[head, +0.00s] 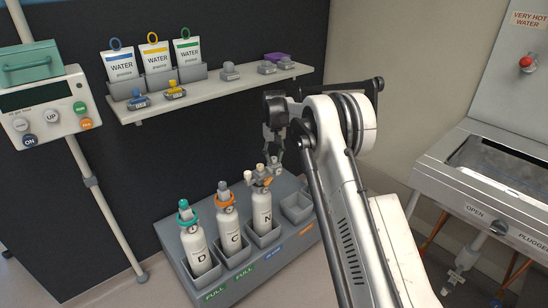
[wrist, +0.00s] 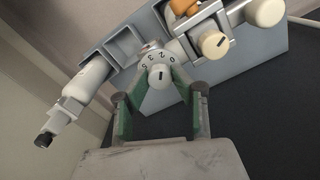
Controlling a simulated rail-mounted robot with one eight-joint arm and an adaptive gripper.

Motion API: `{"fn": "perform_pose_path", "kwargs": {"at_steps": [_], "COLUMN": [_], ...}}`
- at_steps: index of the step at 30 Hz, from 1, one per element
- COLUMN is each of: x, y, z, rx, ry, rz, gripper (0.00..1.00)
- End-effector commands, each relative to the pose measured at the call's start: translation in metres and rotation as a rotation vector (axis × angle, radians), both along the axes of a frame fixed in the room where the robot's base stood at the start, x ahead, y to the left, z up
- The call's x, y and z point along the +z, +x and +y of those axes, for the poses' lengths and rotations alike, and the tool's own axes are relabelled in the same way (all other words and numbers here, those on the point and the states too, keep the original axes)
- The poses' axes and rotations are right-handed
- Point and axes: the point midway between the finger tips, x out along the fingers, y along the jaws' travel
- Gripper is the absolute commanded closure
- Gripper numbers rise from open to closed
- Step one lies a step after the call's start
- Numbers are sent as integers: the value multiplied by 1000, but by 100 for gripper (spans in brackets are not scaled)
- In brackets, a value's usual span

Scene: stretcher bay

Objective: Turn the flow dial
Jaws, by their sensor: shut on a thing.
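The flow dial (wrist: 160,76) is a small cream knob with a dark pointer line and a ring of numbers above it. In the wrist view my gripper (wrist: 160,82) has its green-padded fingers on either side of the knob, shut on it. The pointer line stands close to upright in that picture. In the head view my gripper (head: 274,155) reaches down to the valve fitting on top of the bottle marked N (head: 262,212). The fingers and fitting overlap there, so the dial is hard to pick out.
Bottles with teal (head: 196,245) and orange (head: 227,222) collars stand left of bottle N in the grey rack (head: 240,262). Another cream knob (wrist: 214,45) sits close to my right finger. A shelf (head: 215,88) with water pouches hangs above. A metal sink (head: 510,165) stands at right.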

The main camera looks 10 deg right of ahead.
Motion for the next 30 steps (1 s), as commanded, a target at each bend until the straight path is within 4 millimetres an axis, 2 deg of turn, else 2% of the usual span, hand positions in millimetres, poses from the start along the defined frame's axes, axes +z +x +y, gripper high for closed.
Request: {"fn": "perform_pose_path", "kwargs": {"at_steps": [5, 6, 10, 20, 25, 30], "x": [0, 0, 0, 4, 26, 61], "y": [0, 0, 0, 0, 0, 0], "z": [0, 0, 0, 0, 0, 0], "rx": [-1, -1, -1, -1, -1, -1], "ry": [0, 0, 0, 0, 0, 0], "rz": [0, 0, 0, 0, 0, 0], "gripper": [100, 74, 58, 58, 58, 58]}}
